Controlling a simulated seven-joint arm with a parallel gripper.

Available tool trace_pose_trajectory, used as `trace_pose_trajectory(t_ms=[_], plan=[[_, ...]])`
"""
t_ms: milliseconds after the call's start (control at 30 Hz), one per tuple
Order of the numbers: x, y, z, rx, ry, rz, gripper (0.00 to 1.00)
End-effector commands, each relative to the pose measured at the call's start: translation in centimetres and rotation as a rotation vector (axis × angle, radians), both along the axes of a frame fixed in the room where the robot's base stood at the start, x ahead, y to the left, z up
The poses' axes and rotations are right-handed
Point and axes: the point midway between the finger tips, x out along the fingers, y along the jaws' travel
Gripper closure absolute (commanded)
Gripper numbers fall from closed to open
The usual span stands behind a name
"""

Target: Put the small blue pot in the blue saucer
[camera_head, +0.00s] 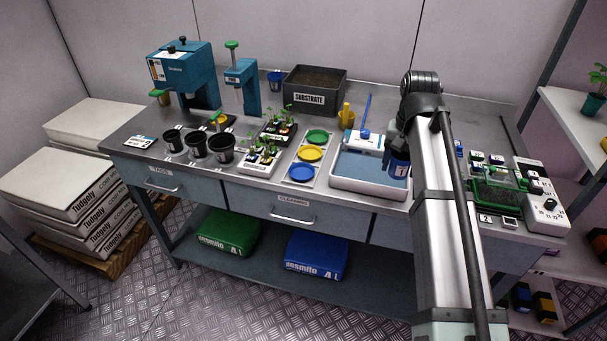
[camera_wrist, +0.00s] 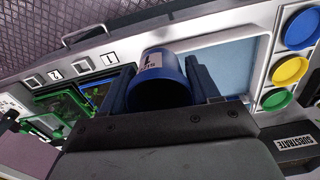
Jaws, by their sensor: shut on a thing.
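The small blue pot (camera_wrist: 158,66), with a white label, is between the two fingers of my gripper (camera_wrist: 160,60) in the wrist view, its dark open mouth towards the camera. In the head view the pot (camera_head: 399,163) hangs over the right end of the wash tray; my arm partly hides it and my gripper (camera_head: 398,148). The blue saucer (camera_head: 302,173) is the nearest of three coloured saucers, left of the tray, and looks empty. It also shows at upper right in the wrist view (camera_wrist: 302,28). My gripper is shut on the pot, apart from the saucer.
Yellow (camera_head: 309,154) and green (camera_head: 317,136) saucers lie behind the blue one. The white wash tray (camera_head: 368,187) stands between pot and saucers. A seedling tray (camera_head: 258,162) and black pots (camera_head: 221,149) stand left. Another blue cup (camera_head: 275,80) stands at the back.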

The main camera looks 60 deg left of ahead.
Motion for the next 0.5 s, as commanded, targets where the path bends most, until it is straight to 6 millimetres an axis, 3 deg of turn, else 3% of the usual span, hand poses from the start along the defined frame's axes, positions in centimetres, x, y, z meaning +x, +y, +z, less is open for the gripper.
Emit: trace_pose_trajectory(t_ms=[33,500], plan=[[-1.2,1.8,0.1,0.0,0.0,0.03,0.7],[-13.3,15.7,0.9,0.001,-0.001,0.314,0.7]])
